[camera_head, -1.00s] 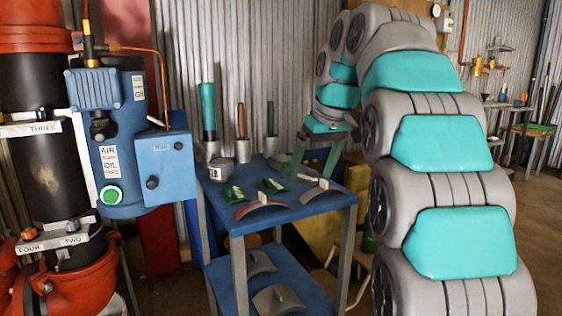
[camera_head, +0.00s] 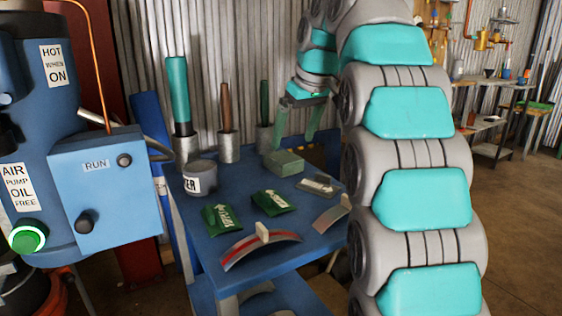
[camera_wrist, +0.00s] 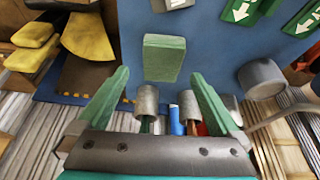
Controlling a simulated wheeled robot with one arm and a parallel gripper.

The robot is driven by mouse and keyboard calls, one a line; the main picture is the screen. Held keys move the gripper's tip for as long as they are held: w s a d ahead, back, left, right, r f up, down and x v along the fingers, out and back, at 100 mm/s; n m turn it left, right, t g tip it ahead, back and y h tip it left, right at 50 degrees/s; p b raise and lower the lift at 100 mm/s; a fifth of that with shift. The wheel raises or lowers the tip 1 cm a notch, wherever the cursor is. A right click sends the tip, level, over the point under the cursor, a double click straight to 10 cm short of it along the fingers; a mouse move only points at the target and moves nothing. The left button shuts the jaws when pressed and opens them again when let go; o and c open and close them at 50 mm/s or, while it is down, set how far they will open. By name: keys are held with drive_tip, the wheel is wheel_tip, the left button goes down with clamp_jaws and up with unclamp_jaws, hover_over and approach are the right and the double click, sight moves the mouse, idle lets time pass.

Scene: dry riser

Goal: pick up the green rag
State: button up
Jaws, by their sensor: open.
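The green rag (camera_head: 284,163) looks like a flat folded green block lying on the blue table near its back right. It also shows in the wrist view (camera_wrist: 164,58), flat on the blue surface. My gripper (camera_head: 297,128) is open and empty above the table, its green fingers pointing down near the rag. In the wrist view, the rag lies just beyond and between the two fingertips (camera_wrist: 160,76), with no visible contact.
Metal cups (camera_head: 229,147) with upright coloured handles stand at the table's back edge, close to my fingers. A labelled grey pot (camera_head: 199,178), green packets (camera_head: 222,218) and curved strips (camera_head: 262,243) lie nearby. A blue pump box (camera_head: 100,190) stands left.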

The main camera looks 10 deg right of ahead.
sight(284, 157)
drive_tip(key=shift+w+a+x, duration=0.15)
drive_tip(key=shift+a+x, duration=0.05)
drive_tip(key=shift+x, duration=1.45)
drive_tip(key=shift+w+a+x, duration=0.15)
drive_tip(key=shift+w+x, duration=0.05)
drive_tip(key=shift+x, duration=1.4)
drive_tip(key=shift+f, duration=0.1)
drive_tip(key=c, duration=1.2)
drive_tip(key=shift+r, duration=2.05)
drive_tip(key=s, duration=0.5)
drive_tip(key=s+r+b, duration=0.1)
drive_tip(key=s, duration=1)
drive_tip(key=shift+d+r, duration=0.2)
drive_tip(key=shift+d, duration=0.2)
